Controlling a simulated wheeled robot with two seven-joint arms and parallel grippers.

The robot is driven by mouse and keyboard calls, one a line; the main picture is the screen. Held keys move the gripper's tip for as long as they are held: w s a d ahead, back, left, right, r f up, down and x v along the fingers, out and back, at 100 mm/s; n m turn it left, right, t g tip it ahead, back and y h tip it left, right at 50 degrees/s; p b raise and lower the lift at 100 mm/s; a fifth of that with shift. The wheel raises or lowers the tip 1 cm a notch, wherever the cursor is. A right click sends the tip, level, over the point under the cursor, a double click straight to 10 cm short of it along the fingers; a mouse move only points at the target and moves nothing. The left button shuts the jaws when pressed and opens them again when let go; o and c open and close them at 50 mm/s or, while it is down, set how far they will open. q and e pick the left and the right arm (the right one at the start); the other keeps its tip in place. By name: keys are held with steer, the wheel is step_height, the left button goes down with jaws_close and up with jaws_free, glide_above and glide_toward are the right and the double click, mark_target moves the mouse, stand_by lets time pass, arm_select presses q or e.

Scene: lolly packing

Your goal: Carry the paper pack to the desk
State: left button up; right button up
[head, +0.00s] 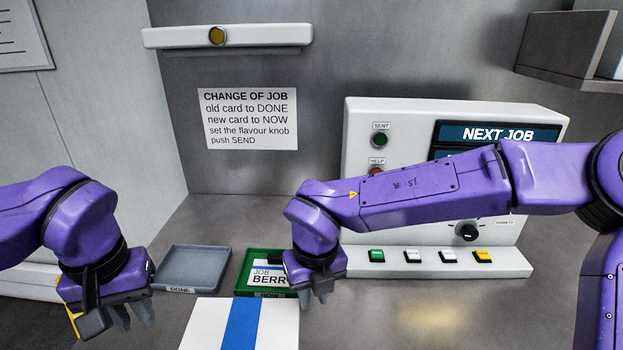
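A white pack with a broad blue band (203,325) shows at the bottom edge, in front of the two card trays; its near part is cut off. I take it for the paper pack. My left gripper (132,317) points down to the left of the pack, with a visible gap between them. My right gripper (315,296) points down near the pack's far right corner; I cannot tell if it touches the pack. The fingers of both are small and partly hidden, so their opening is unclear. The pack seems to lie on the grey desk surface (400,320).
A grey DONE tray (195,268) looks empty. The green NOW tray (243,277) holds a job card (268,274), partly behind my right gripper. A control panel (360,130) reading NEXT JOB stands behind my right arm. A wall sign (247,118) and a shelf (565,45) are above.

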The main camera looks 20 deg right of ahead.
step_height(320, 180, up, 7)
steer(key=shift+s, duration=0.25)
steer(key=shift+f, duration=0.1)
stand_by(0.3)
